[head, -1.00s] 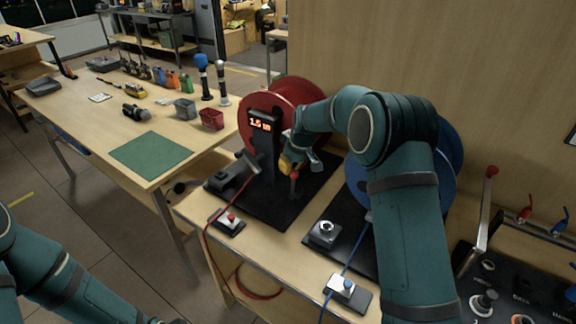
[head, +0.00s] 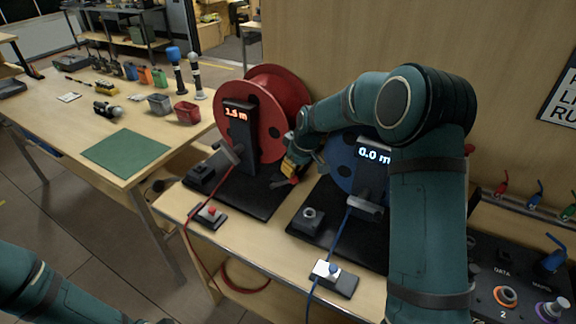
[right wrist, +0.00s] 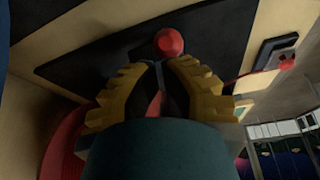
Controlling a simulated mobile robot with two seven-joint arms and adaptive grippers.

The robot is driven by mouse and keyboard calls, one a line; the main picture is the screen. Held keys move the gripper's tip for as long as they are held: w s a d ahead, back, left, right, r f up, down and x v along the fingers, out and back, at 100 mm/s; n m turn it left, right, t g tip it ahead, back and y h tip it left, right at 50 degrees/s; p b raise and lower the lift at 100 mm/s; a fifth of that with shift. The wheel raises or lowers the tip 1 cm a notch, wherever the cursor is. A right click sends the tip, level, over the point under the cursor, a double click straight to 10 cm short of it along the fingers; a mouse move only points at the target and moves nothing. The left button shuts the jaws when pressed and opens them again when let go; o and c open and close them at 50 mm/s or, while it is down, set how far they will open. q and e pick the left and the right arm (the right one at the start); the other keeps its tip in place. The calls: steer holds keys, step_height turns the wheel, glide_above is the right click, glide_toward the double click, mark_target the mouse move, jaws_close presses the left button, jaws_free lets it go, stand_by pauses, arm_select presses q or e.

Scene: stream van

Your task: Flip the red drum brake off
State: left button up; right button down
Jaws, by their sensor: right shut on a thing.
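The red drum (head: 285,95) stands on a black base plate (head: 245,203), behind a dark post with a lit red display (head: 236,113). My right gripper (head: 289,171) is low at the drum's right front side. Its yellow fingers (right wrist: 163,95) are shut on the red-knobbed brake lever. In the right wrist view the lever's round red knob (right wrist: 168,42) sticks out just past the fingertips.
A blue drum (head: 342,160) with its own display stands close on the right, partly behind my right arm. A red-button box (head: 209,213) and a blue-button box (head: 333,276) sit at the front edge. A table with a green mat (head: 125,158) is at left.

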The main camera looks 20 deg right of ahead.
steer(key=shift+s+d+f, duration=0.25)
steer(key=shift+s+f, duration=0.1)
stand_by(0.4)
steer(key=v, duration=1.2)
steer(key=shift+w+a+r, duration=0.2)
steer(key=shift+r, duration=0.1)
